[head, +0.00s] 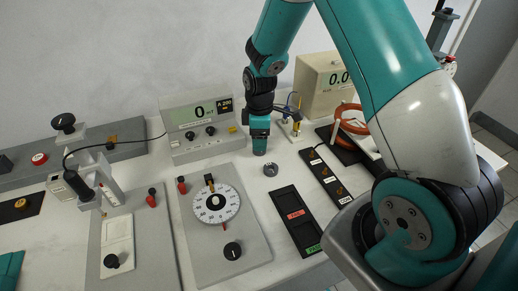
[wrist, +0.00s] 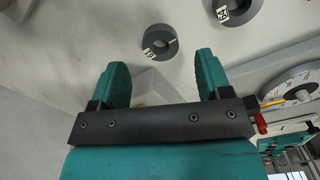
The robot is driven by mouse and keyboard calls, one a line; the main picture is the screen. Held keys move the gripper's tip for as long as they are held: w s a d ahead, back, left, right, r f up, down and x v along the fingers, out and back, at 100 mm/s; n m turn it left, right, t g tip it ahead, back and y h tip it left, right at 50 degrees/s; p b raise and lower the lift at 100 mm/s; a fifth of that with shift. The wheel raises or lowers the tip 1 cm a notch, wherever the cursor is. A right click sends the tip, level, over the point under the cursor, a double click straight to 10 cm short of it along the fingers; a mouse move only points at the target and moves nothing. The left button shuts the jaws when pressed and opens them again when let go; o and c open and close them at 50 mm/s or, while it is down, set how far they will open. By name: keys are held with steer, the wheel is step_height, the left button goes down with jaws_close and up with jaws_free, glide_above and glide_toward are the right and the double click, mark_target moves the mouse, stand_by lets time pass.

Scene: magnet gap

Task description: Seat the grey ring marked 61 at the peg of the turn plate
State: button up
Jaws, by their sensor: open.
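My gripper (head: 259,148) points down over the table, open and empty, just left of a dark grey ring (head: 270,169). In the wrist view its two teal fingers (wrist: 161,62) stand apart. A grey ring (wrist: 160,43) with a small white label lies beyond the fingertips, between their lines. A second labelled grey ring (wrist: 236,10) is cut by the top edge. I cannot read either label surely as 61. The turn plate is a white dial (head: 230,207) with a black hub on a grey base; it also shows in the wrist view (wrist: 292,84).
A black tray (head: 282,198) with red and green labels lies right of the dial. A lever stand (head: 92,185) is at left. Red-black terminals (head: 182,186) and a knob (head: 232,250) rise near the dial.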

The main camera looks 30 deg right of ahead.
step_height(320, 180, down, 4)
steer(key=shift+f, duration=0.1)
steer(key=c, duration=1)
steer(key=shift+r, duration=0.2)
